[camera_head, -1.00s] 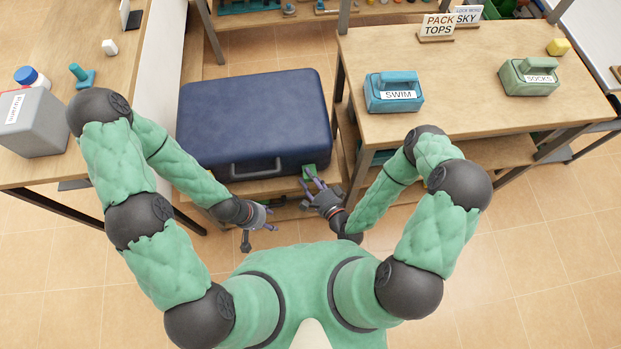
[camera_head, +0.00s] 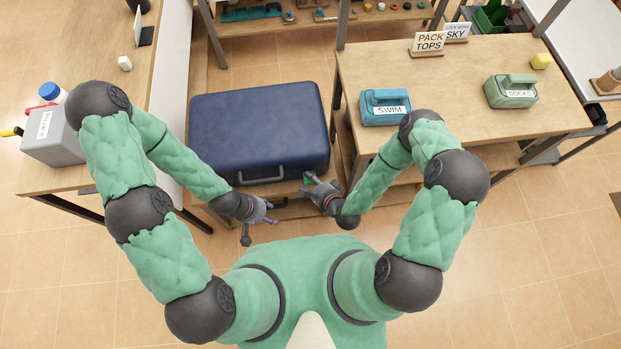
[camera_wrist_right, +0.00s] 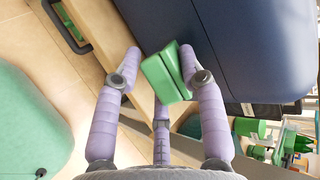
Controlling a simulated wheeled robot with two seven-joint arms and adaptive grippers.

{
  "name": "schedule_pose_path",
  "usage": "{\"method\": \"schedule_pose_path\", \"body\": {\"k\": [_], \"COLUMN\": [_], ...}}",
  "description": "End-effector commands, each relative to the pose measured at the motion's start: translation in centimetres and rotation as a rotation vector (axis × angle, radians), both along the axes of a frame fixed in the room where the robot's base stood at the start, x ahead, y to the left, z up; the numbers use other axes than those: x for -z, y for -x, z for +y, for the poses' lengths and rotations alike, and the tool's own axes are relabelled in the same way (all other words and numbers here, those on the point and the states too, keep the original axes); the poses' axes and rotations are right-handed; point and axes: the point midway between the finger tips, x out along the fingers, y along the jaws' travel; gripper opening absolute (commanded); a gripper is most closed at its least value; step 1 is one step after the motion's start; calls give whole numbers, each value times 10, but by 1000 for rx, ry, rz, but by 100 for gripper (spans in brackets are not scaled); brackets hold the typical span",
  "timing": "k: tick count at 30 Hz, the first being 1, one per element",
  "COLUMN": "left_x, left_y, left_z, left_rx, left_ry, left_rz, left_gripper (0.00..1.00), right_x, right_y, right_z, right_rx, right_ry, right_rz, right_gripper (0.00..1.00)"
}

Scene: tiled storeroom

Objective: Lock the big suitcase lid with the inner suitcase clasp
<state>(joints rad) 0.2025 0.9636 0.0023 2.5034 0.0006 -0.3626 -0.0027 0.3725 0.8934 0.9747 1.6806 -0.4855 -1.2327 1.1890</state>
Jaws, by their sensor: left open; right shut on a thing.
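The big suitcase (camera_head: 258,120) is dark blue and lies flat with its lid down and its handle (camera_head: 262,176) facing me. A green clasp (camera_head: 309,180) is at the right part of its front edge. My right gripper (camera_head: 318,188) is shut on this clasp. In the right wrist view, its purple fingers (camera_wrist_right: 160,72) flank the green two-part block (camera_wrist_right: 166,74) beside the blue suitcase wall (camera_wrist_right: 240,45). Whether the clasp is latched cannot be told. My left gripper (camera_head: 268,213) is open and empty in front of the handle.
The suitcase rests on a low wooden stand (camera_head: 275,190). A table on the right (camera_head: 450,95) holds a blue SWIM case (camera_head: 386,108) and a green SOCKS case (camera_head: 511,91). A left table (camera_head: 95,100) bears a grey box (camera_head: 52,135).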

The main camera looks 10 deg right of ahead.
Motion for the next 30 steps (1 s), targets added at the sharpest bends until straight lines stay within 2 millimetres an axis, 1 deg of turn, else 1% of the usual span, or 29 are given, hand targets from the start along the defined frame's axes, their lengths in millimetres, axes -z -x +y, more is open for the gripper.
{"method": "schedule_pose_path", "body": {"k": [1,3,10,15,28,29,30], "left_x": [-9,-15,-28,-31,-31,-31,-31], "left_y": [0,0,0,0,0,0,0], "left_z": [0,0,0,0,0,0,0], "left_rx": [0,0,0,0,0,0,0], "left_ry": [0,0,0,0,0,0,0], "left_rz": [0,0,0,0,0,0,0], "left_gripper": [52,52,52,52,52,52,52], "right_x": [-4,-5,-6,-6,-4,-4,-4], "right_y": [3,3,3,3,5,5,5], "right_z": [1,1,1,1,1,1,1], "right_rx": [-1,0,1,0,-1,-1,0], "right_ry": [0,1,-1,-1,-1,-1,-1], "right_rz": [37,71,153,182,193,194,193], "right_gripper": [8,8,8,8,8,49,56]}}
